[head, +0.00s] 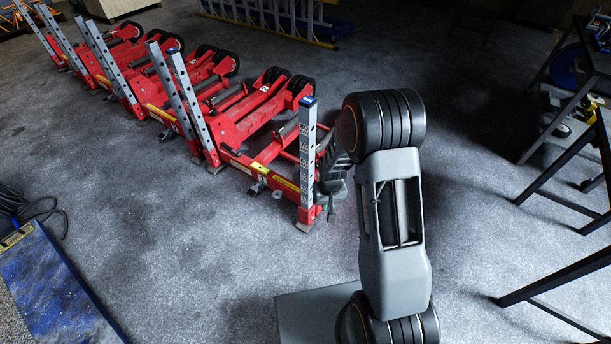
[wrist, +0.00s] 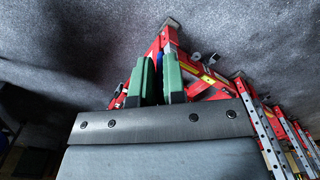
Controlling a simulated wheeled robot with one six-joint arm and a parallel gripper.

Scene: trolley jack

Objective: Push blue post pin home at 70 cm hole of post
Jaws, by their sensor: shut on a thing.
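The nearest upright grey post (head: 307,150) has a blue top and white height markings, too small to read surely. It stands at the right end of a red trolley jack (head: 262,165). My gripper (head: 330,172) is right beside the post's right side, low to mid height, partly behind it. In the wrist view, my gripper's two green fingers (wrist: 160,80) are close together, with a narrow blue piece, apparently the blue post pin (wrist: 159,62), between them. The pin's tip and the hole are hidden, so I cannot tell how deep it sits.
Several more red jacks with grey posts (head: 187,100) stand in a row to the left and back. Dark trestle legs (head: 560,150) stand at the right. A blue board (head: 50,290) lies at the lower left. Grey floor (head: 180,240) in front of the jacks is clear.

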